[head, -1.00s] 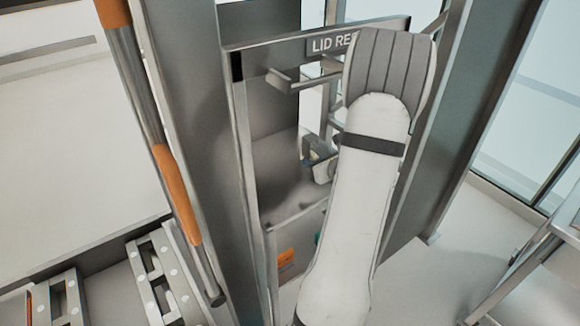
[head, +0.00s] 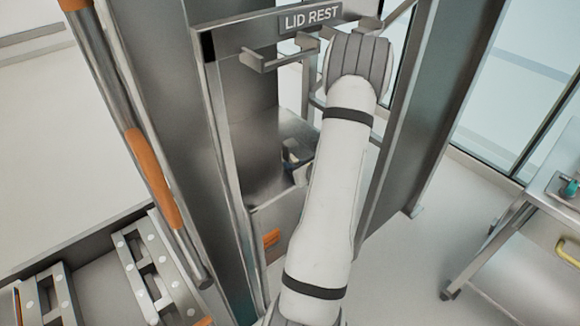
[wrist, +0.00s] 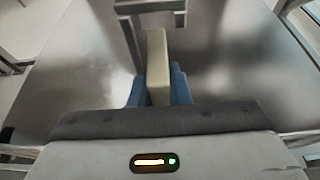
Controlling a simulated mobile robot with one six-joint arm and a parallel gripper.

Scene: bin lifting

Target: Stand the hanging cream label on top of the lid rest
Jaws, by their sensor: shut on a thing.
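In the wrist view a cream label (wrist: 158,62), seen nearly edge-on as a narrow upright slab, stands between the blue fingertips of my gripper (wrist: 159,88). The gripper is shut on its near end. The lid rest (head: 262,62) is a grey metal bracket under a crossbar with a "LID REST" sign (head: 310,16). A metal bracket (wrist: 136,10) shows at the top of the wrist view, just beyond the label; I cannot tell whether they touch.
Grey upright posts (head: 420,105) flank the frame closely. A pole with orange grips (head: 150,175) stands at left, above slotted metal blocks (head: 150,270). A metal cart (head: 540,215) stands at right. Open floor (head: 400,270) lies between the cart and the frame.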

